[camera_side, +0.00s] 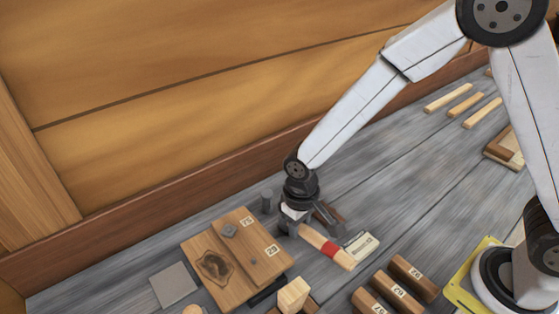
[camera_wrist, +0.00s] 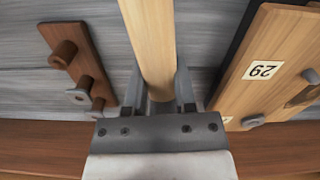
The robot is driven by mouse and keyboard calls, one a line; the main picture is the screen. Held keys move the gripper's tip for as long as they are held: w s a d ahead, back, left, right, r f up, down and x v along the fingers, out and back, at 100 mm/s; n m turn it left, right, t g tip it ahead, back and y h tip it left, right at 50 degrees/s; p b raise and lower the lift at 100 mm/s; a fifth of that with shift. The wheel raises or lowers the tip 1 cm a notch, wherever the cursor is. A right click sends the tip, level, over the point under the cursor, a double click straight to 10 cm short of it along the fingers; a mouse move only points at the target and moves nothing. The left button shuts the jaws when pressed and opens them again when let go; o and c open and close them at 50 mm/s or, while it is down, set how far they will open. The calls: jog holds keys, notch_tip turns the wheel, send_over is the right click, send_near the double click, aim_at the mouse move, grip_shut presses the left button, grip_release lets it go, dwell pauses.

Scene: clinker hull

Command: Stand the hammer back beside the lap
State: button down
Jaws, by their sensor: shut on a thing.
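My gripper (camera_side: 293,220) is shut on the hammer (camera_side: 314,239), which has a pale wooden handle with a red band. In the side view the handle slants down and right from my fingers. I cannot tell whether it touches the floor. In the wrist view the handle (camera_wrist: 151,40) runs from between my fingers (camera_wrist: 160,88) to the top edge. The hammer's head is not clear, hidden at or behind my gripper. The lap (camera_side: 243,274), overlapping wooden planks with number labels, lies left of my gripper. It is at the right in the wrist view (camera_wrist: 258,92).
A dark wooden strip with pegs (camera_wrist: 72,52) lies on my other side. A pale label card (camera_side: 361,244) lies near the handle's end. Numbered blocks (camera_side: 412,277) and an upright wooden block (camera_side: 292,295) are in front.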

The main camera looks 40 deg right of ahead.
jog(key=shift+f, duration=0.45)
dwell(0.3)
jog(key=shift+c, duration=1.7)
grip_release()
jog(key=shift+r, duration=4)
jog(key=shift+d, duration=0.15)
jog(key=s+d+t, duration=0.1)
jog(key=s+d, duration=0.2)
jog(key=d, duration=0.4)
jog(key=s+d+m+t, duration=0.1)
jog(key=s+d, duration=0.3)
jog(key=d, duration=0.4)
jog(key=shift+s+d+r+m+t, duration=0.15)
jog(key=shift+s+r+m+t, duration=0.05)
jog(key=shift+r+m+t, duration=0.1)
